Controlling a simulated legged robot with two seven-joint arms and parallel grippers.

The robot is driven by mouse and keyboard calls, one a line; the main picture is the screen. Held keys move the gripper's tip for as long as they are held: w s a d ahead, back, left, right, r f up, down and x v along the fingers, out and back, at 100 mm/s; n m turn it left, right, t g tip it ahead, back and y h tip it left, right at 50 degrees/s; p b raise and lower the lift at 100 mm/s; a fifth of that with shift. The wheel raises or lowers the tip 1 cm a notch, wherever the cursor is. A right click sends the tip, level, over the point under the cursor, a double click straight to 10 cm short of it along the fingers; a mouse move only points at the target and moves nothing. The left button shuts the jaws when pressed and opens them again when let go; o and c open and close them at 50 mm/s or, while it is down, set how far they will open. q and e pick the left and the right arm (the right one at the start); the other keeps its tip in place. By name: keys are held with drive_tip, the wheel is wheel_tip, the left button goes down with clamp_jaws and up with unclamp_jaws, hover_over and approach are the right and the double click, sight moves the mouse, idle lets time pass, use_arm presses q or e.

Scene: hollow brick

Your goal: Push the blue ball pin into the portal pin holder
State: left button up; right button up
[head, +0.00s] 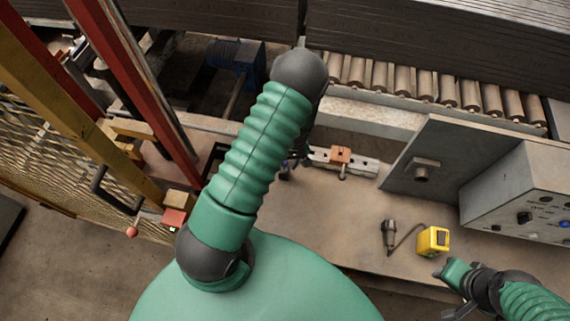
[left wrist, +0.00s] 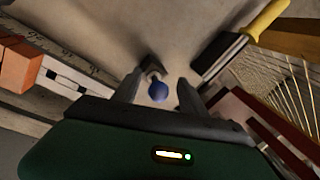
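The blue ball pin (left wrist: 158,90) stands on the grey surface in the left wrist view, its round blue head between the two fingers of my left gripper (left wrist: 159,90). The fingers are apart, with a gap on each side of the ball. In the head view my left arm hides most of this gripper; a small dark blue thing (head: 285,173) beside the forearm looks like the pin. A metal rail with an orange block (head: 340,155) lies to its right; I cannot tell whether it is the portal pin holder. My right gripper (head: 447,292) is open and empty at lower right.
A yellow tape measure (head: 433,241) and a dark tool (head: 389,235) lie on the bench. A grey control box (head: 520,195) and an upright plate (head: 440,150) stand at right. A mesh fence (head: 75,165) and red posts are at left. Rollers (head: 430,85) run behind.

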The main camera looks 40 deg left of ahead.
use_arm(q)
wheel_tip(320, 180, up, 16)
drive_tip(key=w+d+b, duration=0.2)
drive_tip(key=shift+w+r+b, duration=0.25)
drive_tip(key=shift+b, duration=0.05)
drive_tip(key=shift+a, duration=0.1)
drive_tip(key=s+d+f+m+t+h+b, duration=0.1)
drive_tip(key=s+d+m+t+b, duration=0.3)
drive_tip(key=s+d+m, duration=0.4)
drive_tip(key=d+f+m+b, duration=0.1)
drive_tip(key=d+m, duration=0.2)
drive_tip(key=d, duration=0.1)
drive_tip(key=shift+d, duration=0.15)
drive_tip(key=shift+s, duration=0.1)
drive_tip(key=shift+d, duration=0.2)
drive_tip(key=shift+a, duration=0.1)
idle(0.5)
